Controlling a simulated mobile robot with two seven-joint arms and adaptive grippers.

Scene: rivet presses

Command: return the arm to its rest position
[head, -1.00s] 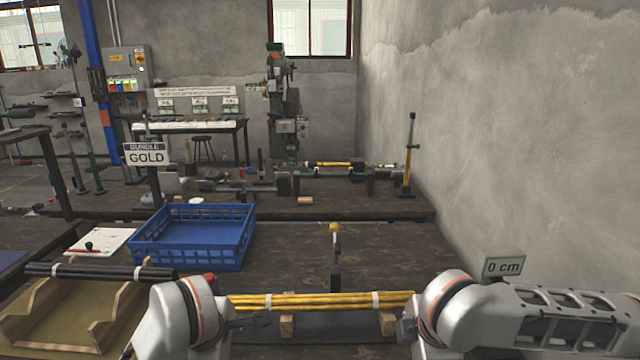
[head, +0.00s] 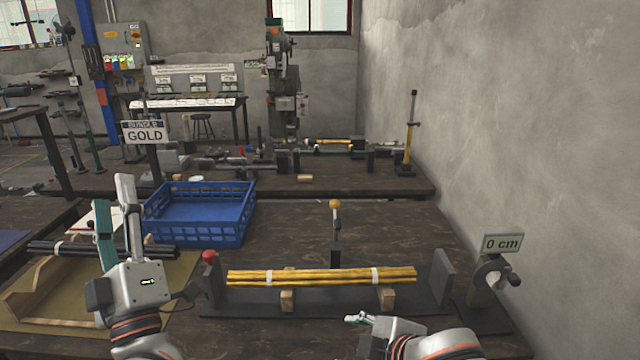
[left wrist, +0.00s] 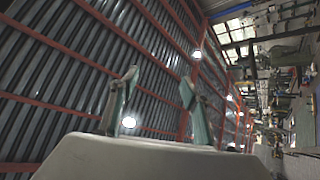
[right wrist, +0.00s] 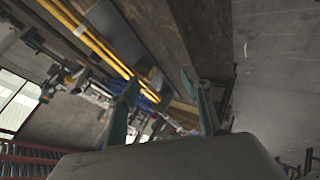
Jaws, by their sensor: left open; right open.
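My left gripper (head: 118,215) points upward at the left of the head view, in front of the black rod bundle. It is open and empty; its two fingers also stand apart in the left wrist view (left wrist: 152,88), against the roof. My right gripper (head: 360,320) is low in the head view, in front of the bundle of gold rods (head: 320,276), and partly cut off. The right wrist view shows its fingers (right wrist: 165,95) apart with nothing between them. The gold bundle, with white bands, lies on small wooden blocks, apart from both grippers.
A blue crate (head: 200,236) stands behind my left gripper, empty as far as I see. A black rod bundle (head: 75,249) lies on a wooden cradle (head: 28,296) at left. A "GOLD" sign (head: 145,133) stands behind the crate.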

